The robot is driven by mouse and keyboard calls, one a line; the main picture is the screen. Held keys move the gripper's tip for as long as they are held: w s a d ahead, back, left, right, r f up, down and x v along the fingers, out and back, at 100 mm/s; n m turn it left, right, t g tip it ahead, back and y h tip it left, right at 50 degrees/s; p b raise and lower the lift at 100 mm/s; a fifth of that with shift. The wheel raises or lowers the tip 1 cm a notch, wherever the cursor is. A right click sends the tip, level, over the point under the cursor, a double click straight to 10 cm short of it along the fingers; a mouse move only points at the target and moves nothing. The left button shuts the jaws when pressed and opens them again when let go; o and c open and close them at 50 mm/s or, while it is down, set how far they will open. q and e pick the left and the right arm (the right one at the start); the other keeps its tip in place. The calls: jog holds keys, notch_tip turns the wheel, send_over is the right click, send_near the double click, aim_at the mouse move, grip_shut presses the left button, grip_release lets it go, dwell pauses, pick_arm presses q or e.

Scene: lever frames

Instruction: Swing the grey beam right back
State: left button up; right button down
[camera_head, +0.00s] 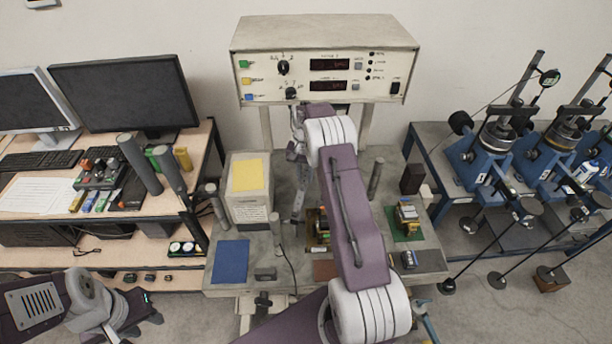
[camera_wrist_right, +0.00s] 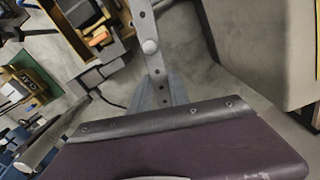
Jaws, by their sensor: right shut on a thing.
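The grey beam (camera_head: 299,203) is a long narrow bar with holes, standing up from the middle of the grey table. It also shows in the right wrist view (camera_wrist_right: 155,66), with a pale round knob on it. My right gripper (camera_head: 297,143) is at the beam's upper end, below the instrument box, and is shut on it. My purple right arm hides part of the table beside the beam and the fingertips are hard to make out. My left gripper (camera_head: 143,312) is low at the left, away from the beam, and its jaws are unclear.
An instrument box (camera_head: 325,60) stands over the table's back. A pale box with a yellow top (camera_head: 248,175) stands left of the beam. Grey posts (camera_head: 375,180) and small blocks on a green mat (camera_head: 408,222) are to the right. A blue mat (camera_head: 230,261) lies front left.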

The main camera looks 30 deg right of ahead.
jog(key=shift+w+r, duration=0.1)
jog(key=c, duration=1.2)
grip_release()
jog(key=shift+r+b, duration=0.3)
jog(key=shift+b, duration=0.05)
notch_tip(320, 180, up, 8)
jog(key=b, duration=0.2)
jog(key=shift+r, duration=0.15)
